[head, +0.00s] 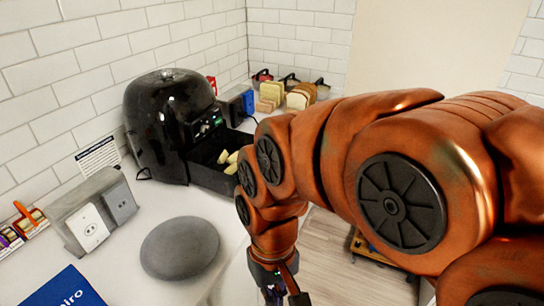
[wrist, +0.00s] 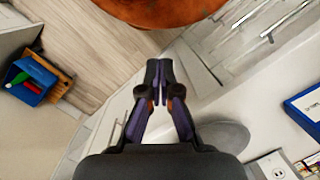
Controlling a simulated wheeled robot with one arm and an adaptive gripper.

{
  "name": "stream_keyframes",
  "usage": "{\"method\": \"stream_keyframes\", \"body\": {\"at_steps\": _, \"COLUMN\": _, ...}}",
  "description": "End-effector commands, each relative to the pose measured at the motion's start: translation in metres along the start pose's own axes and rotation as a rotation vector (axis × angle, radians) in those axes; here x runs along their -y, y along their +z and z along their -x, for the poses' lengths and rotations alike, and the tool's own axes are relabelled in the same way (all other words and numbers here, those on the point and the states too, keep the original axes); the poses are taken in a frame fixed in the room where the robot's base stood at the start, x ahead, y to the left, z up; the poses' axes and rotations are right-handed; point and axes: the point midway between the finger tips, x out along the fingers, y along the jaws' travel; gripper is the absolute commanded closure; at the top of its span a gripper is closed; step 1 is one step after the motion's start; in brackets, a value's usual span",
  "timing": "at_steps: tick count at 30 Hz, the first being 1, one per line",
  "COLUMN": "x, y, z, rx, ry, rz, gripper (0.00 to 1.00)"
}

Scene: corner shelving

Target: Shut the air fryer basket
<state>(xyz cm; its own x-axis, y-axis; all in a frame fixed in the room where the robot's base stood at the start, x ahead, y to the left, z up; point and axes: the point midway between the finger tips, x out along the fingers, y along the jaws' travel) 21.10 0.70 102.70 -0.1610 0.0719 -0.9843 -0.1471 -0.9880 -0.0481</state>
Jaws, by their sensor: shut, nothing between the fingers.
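The black air fryer (head: 172,120) stands on the white counter against the tiled wall. Its basket (head: 215,170) is pulled out at the front, with several pale yellow food pieces (head: 229,158) in it. My arm hides the basket's right end, and I see no handle. My gripper (head: 284,298) is low in the head view, in front of and apart from the fryer, partly cut off by the bottom edge. In the wrist view my gripper (wrist: 160,72) is shut and empty, over the counter's edge. The fryer is not clear in the wrist view.
A round grey disc (head: 180,248) lies on the counter before the fryer. An outlet block (head: 93,212) and a blue box (head: 64,290) are at the left. Bread slices (head: 299,97) stand behind. A blue bin (wrist: 30,80) sits at the left of the wrist view.

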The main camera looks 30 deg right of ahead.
Motion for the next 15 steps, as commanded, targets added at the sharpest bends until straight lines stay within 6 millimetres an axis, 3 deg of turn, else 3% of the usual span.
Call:
{"method": "stream_keyframes", "body": {"at_steps": 8, "x": 0.016, "y": -0.077, "z": 0.02, "rx": 0.046, "ry": -0.27, "rz": -0.472, "gripper": 1.0}}
{"method": "stream_keyframes", "body": {"at_steps": 15, "x": -0.012, "y": -0.157, "z": 0.046, "rx": 0.108, "ry": -0.538, "rz": -0.923, "gripper": 1.0}}
